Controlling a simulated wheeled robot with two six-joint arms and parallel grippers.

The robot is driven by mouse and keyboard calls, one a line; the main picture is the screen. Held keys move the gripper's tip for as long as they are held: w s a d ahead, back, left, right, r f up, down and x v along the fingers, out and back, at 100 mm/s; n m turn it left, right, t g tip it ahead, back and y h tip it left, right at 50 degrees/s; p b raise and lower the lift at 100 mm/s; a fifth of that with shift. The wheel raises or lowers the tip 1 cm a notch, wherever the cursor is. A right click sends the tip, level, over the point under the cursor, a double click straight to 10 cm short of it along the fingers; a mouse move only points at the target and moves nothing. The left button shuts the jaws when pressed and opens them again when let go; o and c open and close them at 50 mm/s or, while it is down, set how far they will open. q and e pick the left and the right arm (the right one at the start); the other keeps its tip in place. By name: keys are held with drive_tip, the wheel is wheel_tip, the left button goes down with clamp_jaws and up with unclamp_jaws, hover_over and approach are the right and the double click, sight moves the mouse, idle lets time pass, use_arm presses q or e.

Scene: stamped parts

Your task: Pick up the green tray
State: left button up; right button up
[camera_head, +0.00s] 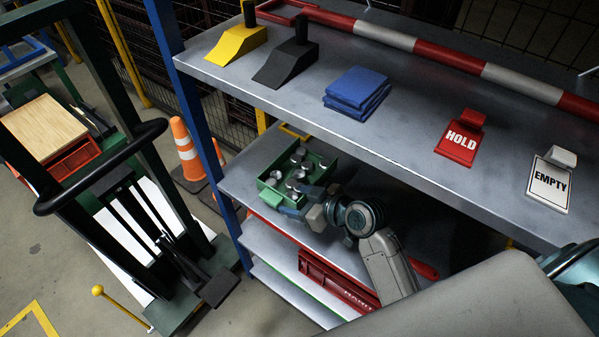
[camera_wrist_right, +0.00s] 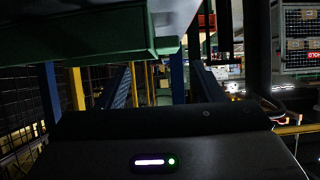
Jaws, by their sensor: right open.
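The green tray (camera_head: 275,197) is on the middle shelf, at its left end, below the top shelf. Several round metal parts lie in it. My right gripper (camera_head: 300,209) is at the tray's near right side, open, with its jaws close to the near wall. I cannot tell whether they touch it or whether part of the rim lies between them. In the right wrist view the green tray (camera_wrist_right: 75,48) fills the upper left, above the dark gripper body. My left gripper is not in view.
The top shelf (camera_head: 300,105) overhangs my right arm and bears yellow and black wedges, a folded blue cloth (camera_head: 357,91), a red HOLD sign (camera_head: 461,139) and a white EMPTY sign (camera_head: 550,181). A blue post (camera_head: 192,110) stands left of the tray. A red crate (camera_head: 335,280) is below.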

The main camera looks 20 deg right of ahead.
sight(270, 194)
drive_tip(key=shift+w+a+f, duration=0.3)
drive_tip(key=shift+w+a, duration=0.3)
drive_tip(key=shift+a, duration=0.05)
drive_tip(key=shift+w+a+f, duration=0.3)
drive_tip(key=shift+w+a, duration=0.25)
drive_tip(key=shift+a, duration=0.05)
drive_tip(key=shift+w+a+f+p, duration=0.2)
drive_tip(key=shift+w+p, duration=0.3)
drive_tip(key=shift+p, duration=0.1)
drive_tip(key=p+x, duration=0.1)
drive_tip(key=x, duration=0.2)
drive_tip(key=shift+w+a, duration=0.15)
drive_tip(key=shift+a, duration=0.05)
drive_tip(key=shift+w+a+f, duration=0.25)
drive_tip(key=shift+w+f, duration=0.05)
drive_tip(key=shift+f, duration=0.05)
drive_tip(key=shift+d, duration=0.1)
drive_tip(key=shift+r, duration=0.1)
drive_tip(key=c, duration=1.3)
